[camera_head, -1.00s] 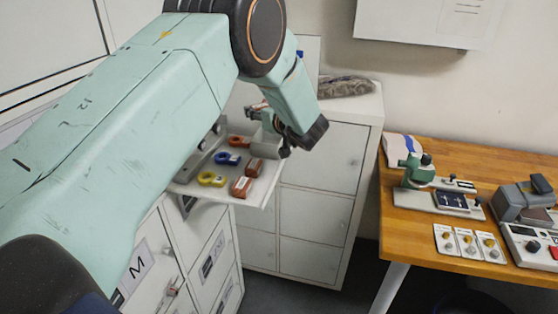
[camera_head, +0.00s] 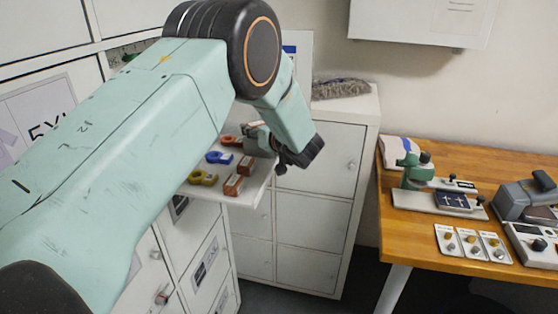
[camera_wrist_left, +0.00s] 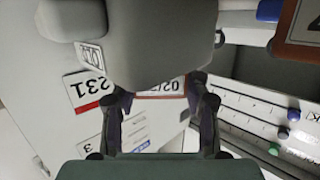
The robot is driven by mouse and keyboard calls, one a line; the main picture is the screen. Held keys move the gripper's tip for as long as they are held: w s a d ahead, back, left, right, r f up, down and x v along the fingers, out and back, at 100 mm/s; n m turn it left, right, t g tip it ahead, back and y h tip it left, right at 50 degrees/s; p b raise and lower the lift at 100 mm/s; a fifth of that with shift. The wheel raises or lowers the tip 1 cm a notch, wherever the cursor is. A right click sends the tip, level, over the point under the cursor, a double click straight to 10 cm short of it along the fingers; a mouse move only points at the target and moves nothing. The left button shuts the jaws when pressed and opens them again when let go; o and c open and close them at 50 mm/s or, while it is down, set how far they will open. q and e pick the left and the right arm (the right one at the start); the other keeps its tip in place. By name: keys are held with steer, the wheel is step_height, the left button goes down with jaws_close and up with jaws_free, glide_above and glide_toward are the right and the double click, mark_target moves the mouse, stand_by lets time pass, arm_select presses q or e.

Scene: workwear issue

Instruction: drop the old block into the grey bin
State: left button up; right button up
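My left gripper (camera_head: 254,138) is over the back right part of a white shelf tray (camera_head: 256,190). In the left wrist view its fingers (camera_wrist_left: 163,105) stand apart. A red-brown block (camera_wrist_left: 150,95) with a white label starting "02/" shows between them, partly covered; contact is not clear. Two more red-brown blocks, a front one (camera_head: 233,186) and a middle one (camera_head: 246,165), lie on the tray. A labelled block also shows at the top right of the wrist view (camera_wrist_left: 298,48). I cannot make out the grey bin. My right gripper is not in view.
Orange (camera_head: 230,141), blue (camera_head: 219,158) and yellow (camera_head: 203,177) rolls lie left of the blocks. White lockers (camera_head: 318,200) stand behind. A wooden table (camera_head: 410,235) at right carries a green device (camera_head: 412,172) and switch panels (camera_head: 470,242).

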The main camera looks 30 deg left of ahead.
arm_select(q)
steer(key=shift+o, duration=1.4)
steer(key=shift+a+f, duration=0.1)
steer(key=shift+a, duration=0.1)
steer(key=shift+o, duration=0.8)
steer(key=shift+s+d, duration=0.1)
steer(key=shift+d, duration=0.2)
steer(key=shift+d, duration=0.1)
steer(key=v, duration=1.1)
steer(key=shift+s+d+r, duration=0.15)
steer(key=shift+d+r, duration=0.05)
steer(key=shift+r, duration=0.05)
steer(key=shift+s+d+r, duration=0.1)
steer(key=shift+d, duration=0.1)
